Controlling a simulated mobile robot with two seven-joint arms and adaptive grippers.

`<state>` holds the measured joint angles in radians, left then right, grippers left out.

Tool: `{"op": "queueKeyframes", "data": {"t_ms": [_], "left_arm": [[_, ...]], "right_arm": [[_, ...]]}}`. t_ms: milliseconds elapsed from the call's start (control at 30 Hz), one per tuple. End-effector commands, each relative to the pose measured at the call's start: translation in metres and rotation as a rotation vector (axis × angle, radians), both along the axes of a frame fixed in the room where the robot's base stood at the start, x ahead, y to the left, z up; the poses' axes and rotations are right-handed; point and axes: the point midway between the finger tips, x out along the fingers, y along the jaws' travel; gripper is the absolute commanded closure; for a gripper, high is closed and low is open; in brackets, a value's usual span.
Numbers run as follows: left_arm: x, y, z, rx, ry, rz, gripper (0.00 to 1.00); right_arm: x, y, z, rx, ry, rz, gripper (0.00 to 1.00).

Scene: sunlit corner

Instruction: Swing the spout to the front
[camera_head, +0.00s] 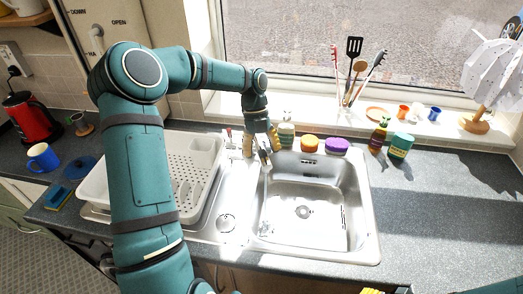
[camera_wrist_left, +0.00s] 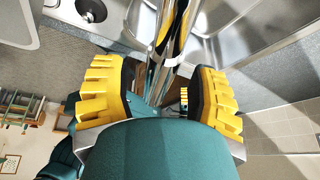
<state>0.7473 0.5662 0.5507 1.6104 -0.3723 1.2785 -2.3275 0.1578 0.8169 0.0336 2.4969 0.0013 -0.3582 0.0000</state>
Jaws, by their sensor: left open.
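The chrome tap spout (camera_head: 264,158) stands behind the sink, largely hidden by my left gripper in the head view. Its visible end is near the left rear corner of the basin. My left gripper (camera_head: 261,143) is at the tap, fingers pointing down. In the left wrist view the open yellow-padded fingers (camera_wrist_left: 158,95) stand on either side of the chrome spout (camera_wrist_left: 172,30), with visible space beside it. Whether either pad touches it cannot be told. Only a small yellow part, probably my right gripper, shows at the head view's bottom edge; its state is unclear.
The empty steel basin (camera_head: 304,205) lies in front. A white dish rack (camera_head: 190,175) stands left of the tap.

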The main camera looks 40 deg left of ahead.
Motion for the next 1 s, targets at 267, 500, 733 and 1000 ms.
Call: {"op": "queueKeyframes", "data": {"t_ms": [267,500,733,1000], "left_arm": [[0.012,0.015,0.044,0.002,-0.005,0.002,0.41],[0.021,0.029,0.085,0.0,-0.002,0.001,0.41],[0.025,0.035,0.105,-0.001,0.0,-0.001,0.41],[0.025,0.036,0.107,0.0,0.001,-0.001,0.41]], "right_arm": [[0.0,0.0,0.0,0.0,0.0,0.0,0.53],[0.0,0.0,0.0,0.0,0.0,0.0,0.53],[0.0,0.0,0.0,0.0,0.0,0.0,0.53],[0.0,0.0,0.0,0.0,0.0,0.0,0.53]]}}
